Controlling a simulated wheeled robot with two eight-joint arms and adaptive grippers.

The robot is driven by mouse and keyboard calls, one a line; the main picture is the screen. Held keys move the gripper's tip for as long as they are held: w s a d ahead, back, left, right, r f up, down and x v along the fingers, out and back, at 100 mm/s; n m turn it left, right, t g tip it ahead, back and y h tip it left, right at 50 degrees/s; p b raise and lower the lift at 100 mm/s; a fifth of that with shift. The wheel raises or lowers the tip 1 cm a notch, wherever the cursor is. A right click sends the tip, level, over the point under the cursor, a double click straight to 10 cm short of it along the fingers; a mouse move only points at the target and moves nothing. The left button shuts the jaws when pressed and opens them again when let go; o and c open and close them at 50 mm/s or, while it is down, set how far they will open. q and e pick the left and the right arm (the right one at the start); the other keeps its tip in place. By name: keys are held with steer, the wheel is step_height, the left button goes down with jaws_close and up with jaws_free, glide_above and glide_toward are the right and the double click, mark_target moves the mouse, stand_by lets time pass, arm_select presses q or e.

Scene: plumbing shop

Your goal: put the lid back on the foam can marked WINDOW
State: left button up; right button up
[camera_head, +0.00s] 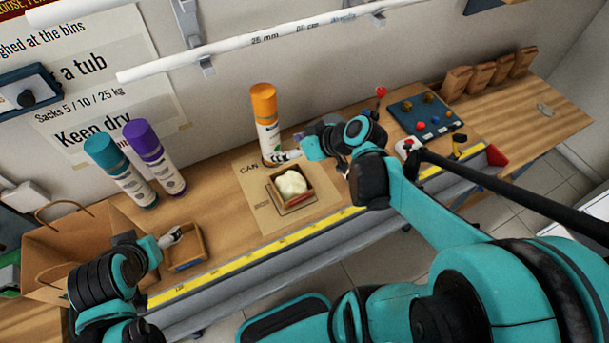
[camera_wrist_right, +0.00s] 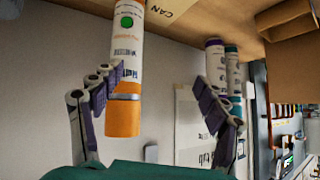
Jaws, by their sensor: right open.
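A white can with an orange top (camera_head: 263,105) stands upright at the back of the mat marked CAN. In the right wrist view the can (camera_wrist_right: 127,48) appears upside down, with its orange lid (camera_wrist_right: 123,112) seated on its end. The print on its label is too small to read surely. My right gripper (camera_head: 284,156) is beside the can's lower part in the head view. In the wrist view its fingers (camera_wrist_right: 155,82) are spread with the can between them, without visible grip. My left gripper (camera_head: 172,237) is over a small wooden box; its jaw state is unclear.
A teal-topped can (camera_head: 120,170) and a purple-topped can (camera_head: 155,157) stand at left. A wooden box of white foam (camera_head: 290,184) sits on the mat (camera_head: 250,190). The small wooden box (camera_head: 186,262), paper bag (camera_head: 70,240) and blue board (camera_head: 405,118) flank it.

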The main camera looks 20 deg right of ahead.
steer(key=s+m+g+h, duration=0.1)
steer(key=s+m+h, duration=0.3)
steer(key=s, duration=0.7)
steer(key=shift+s+a+r+h, duration=0.2)
steer(key=shift+s+a+h, duration=0.1)
steer(key=shift+h, duration=0.3)
